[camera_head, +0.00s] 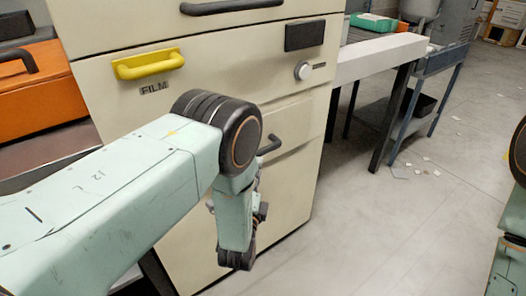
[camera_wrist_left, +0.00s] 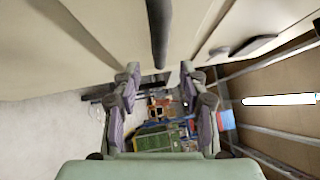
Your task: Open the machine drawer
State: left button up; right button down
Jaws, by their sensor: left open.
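The beige machine cabinet (camera_head: 110,95) stands in the middle of the head view. Its front has a yellow handle (camera_head: 149,64) above a FILM label, a black handle (camera_head: 232,6) higher up, and a lower dark handle (camera_head: 269,144) partly hidden behind my left arm. In the left wrist view a dark bar (camera_wrist_left: 158,30) comes down from the top edge, and its end lies between the fingertips of my left gripper (camera_wrist_left: 160,72). The gripper is open, and I see no grip on the bar. In the head view my arm hides most of it. My right gripper is out of view.
An orange case (camera_head: 45,85) sits left of the cabinet. A dark panel (camera_head: 305,35) and a round knob (camera_head: 303,71) are on the cabinet front. A white-topped table (camera_head: 380,58) and a blue-grey cart (camera_head: 440,62) stand to the right. Open floor lies right of the cabinet.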

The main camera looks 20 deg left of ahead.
aim_at(259, 156)
pick_arm(q)
jog(key=w, duration=0.2)
jog(key=w+b, duration=0.1)
jog(key=w, duration=0.1)
jog(key=w+a+b, duration=0.1)
jog(key=w, duration=0.1)
jog(key=shift+w+r, duration=0.2)
jog(key=shift+r, duration=0.15)
jog(key=shift+w+r, duration=0.15)
jog(key=shift+w, duration=0.4)
jog(key=shift+a, duration=0.1)
grip_shut()
